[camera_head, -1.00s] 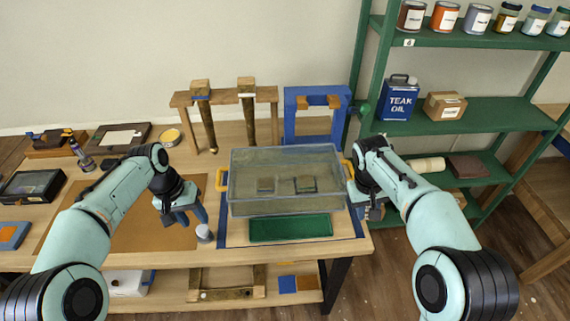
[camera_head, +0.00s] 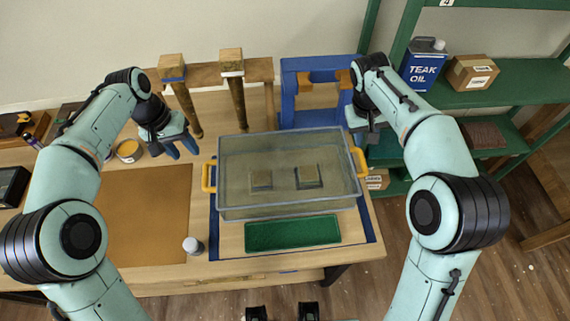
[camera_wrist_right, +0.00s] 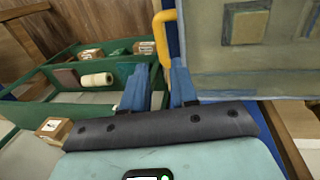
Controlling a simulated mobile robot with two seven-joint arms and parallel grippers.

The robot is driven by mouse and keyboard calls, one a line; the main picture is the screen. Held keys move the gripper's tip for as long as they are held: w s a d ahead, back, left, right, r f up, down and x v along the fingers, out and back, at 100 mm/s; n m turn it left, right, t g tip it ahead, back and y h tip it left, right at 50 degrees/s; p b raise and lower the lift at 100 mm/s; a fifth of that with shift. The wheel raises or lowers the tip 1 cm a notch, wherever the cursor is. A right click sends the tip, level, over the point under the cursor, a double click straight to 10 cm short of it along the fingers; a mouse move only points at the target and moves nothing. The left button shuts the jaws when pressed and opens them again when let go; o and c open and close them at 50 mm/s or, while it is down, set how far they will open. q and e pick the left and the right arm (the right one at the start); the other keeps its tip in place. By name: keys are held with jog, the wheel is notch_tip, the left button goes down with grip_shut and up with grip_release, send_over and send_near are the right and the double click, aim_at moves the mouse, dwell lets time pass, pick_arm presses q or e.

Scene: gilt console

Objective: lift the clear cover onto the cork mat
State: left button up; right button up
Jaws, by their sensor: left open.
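The clear cover (camera_head: 240,203) is a see-through box with a yellow handle on each side. It stands on the blue-edged area of the table, over two small blocks. The cork mat (camera_head: 145,215) lies bare to its left. My left gripper (camera_head: 180,150) is open and empty, above the table's back left, apart from the left handle (camera_head: 208,177). My right gripper (camera_head: 370,138) is close to the right handle (camera_head: 361,162). In the right wrist view its blue fingers (camera_wrist_right: 160,68) are apart, with the handle (camera_wrist_right: 162,35) just beyond the tips. No contact is clear.
A green tray (camera_head: 292,234) lies in front of the cover. A small white-topped jar (camera_head: 192,246) stands at the mat's right edge. Wooden posts (camera_head: 235,95) and a blue frame (camera_head: 309,90) stand behind. Green shelves (camera_head: 480,98) are at the right.

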aim_at(204, 172)
pick_arm(q)
jog(key=d+f, duration=0.1)
jog(key=f, duration=0.7)
jog(key=d+f, duration=0.1)
jog(key=f, duration=0.4)
jog(key=shift+w+d, duration=0.15)
jog(key=shift+d, duration=0.15)
pick_arm(e)
jog(key=d+f, duration=0.1)
jog(key=f, duration=0.7)
jog(key=d+f, duration=0.1)
jog(key=f, duration=0.4)
jog(key=shift+w+d, duration=0.1)
jog(key=shift+d, duration=0.2)
pick_arm(q)
jog(key=c, duration=0.3)
pick_arm(e)
jog(key=c, duration=0.3)
pick_arm(q)
grip_shut()
pick_arm(e)
grip_shut()
